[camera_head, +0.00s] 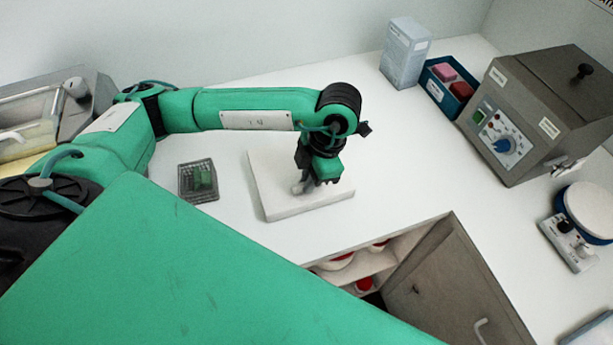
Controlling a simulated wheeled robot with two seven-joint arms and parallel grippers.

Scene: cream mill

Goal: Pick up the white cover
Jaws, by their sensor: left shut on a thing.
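The white cover (276,204) is a flat, roughly square slab in the middle of the white counter. My left gripper (308,184) comes down over its middle from above, at the end of the green arm. It is shut on the cover, with the fingertips at a small pale part on its top. The wrist hides part of the cover's far right side. I cannot tell whether the cover rests on the counter or is slightly raised. My right gripper is not in view.
A small dark clear box with green contents (199,181) sits left of the cover. A white carton (405,53), a blue bin (449,83) and a grey machine with a dial (541,113) stand at the back right. An open cupboard (440,281) lies below the front edge.

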